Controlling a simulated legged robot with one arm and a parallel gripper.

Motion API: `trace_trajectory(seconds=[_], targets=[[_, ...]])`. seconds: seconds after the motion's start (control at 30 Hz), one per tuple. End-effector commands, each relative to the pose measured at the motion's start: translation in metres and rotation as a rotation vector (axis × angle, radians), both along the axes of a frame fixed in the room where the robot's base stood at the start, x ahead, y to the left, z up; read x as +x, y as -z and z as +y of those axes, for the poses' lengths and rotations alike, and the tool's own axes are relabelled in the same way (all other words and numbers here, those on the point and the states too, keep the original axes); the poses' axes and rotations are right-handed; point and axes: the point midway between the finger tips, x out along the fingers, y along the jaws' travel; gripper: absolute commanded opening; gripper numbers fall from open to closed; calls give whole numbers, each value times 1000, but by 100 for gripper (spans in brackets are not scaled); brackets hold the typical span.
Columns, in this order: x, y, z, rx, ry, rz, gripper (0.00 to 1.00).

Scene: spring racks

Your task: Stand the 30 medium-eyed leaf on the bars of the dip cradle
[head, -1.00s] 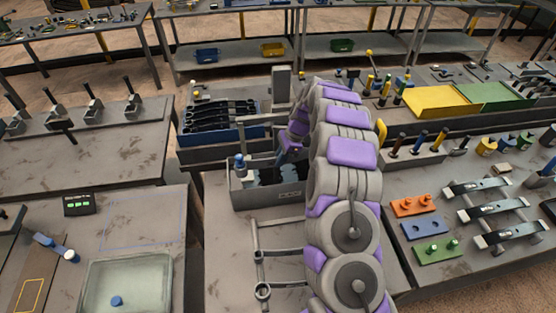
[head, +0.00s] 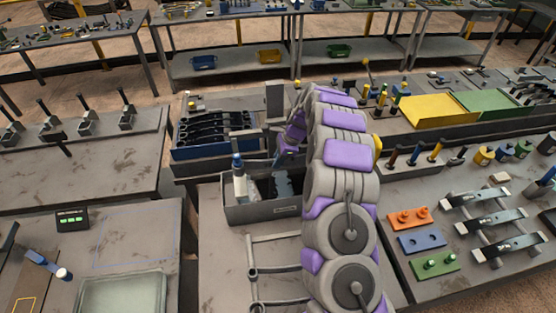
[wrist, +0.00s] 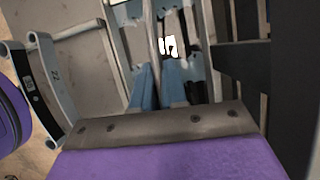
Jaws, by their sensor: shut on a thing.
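My gripper (wrist: 160,72) shows as two blue fingers in the wrist view, shut on a thin grey metal piece between them. I cannot read its size mark, so I cannot tell whether it is the 30 medium-eyed leaf. In the head view my arm hides most of the gripper, which is near the grey open bin (head: 262,211). A grey frame of bars with a ring (head: 253,272) lies in front of this bin and is partly behind my arm. I cannot tell for sure whether it is the dip cradle. Several black leaves (head: 210,127) lie in a blue tray.
A white bottle with a blue cap (head: 239,178) stands in the bin. A grey piece marked 22 (wrist: 52,78) is left of my fingers in the wrist view. Clamped leaves (head: 480,218) and coloured blocks (head: 421,240) are at right. The left table (head: 135,235) has bare space.

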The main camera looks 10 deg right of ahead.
Motion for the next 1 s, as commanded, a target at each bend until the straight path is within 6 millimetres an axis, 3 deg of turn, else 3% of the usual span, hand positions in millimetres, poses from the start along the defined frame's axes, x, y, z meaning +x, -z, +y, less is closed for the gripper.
trace_trajectory(seconds=[0.07, 0.7, 1.0], targets=[[1, -3, 0, 2, 1, -3, 0], [1, 43, 0, 0, 1, -2, 0], [1, 48, 0, 1, 1, -4, 0]])
